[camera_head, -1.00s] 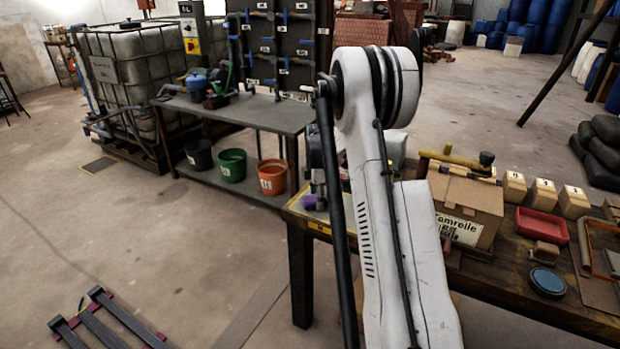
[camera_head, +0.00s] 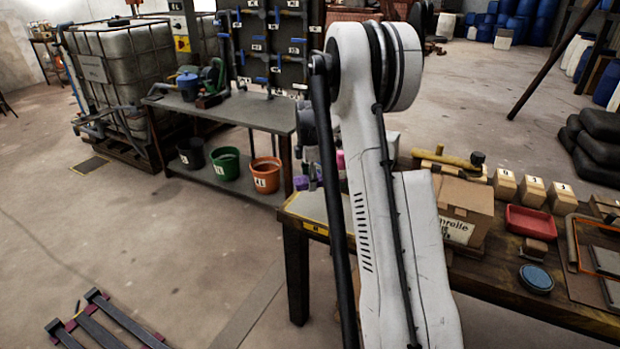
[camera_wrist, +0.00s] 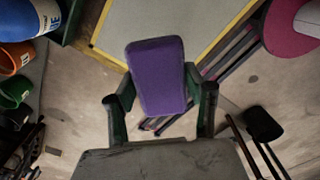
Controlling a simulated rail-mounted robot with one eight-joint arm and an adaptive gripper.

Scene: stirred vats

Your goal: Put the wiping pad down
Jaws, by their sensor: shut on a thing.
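The purple wiping pad (camera_wrist: 157,75) is held between the two dark fingers of my gripper (camera_wrist: 160,100) in the wrist view. Behind it lies a grey surface with a yellow edge (camera_wrist: 160,22); the pad overlaps its border in the picture, and I cannot tell how far apart they are. In the head view the pad (camera_head: 303,183) shows small beside my arm, over the left end of the workbench with a yellow-edged area (camera_head: 310,207). My arm hides most of my gripper there.
A pink item (camera_head: 340,161) stands behind my arm. To the right on the bench are a cardboard box (camera_head: 470,200), a red tray (camera_head: 530,222), a blue round pad (camera_head: 536,278) and several blocks. Buckets (camera_head: 225,163) stand on a shelf at left.

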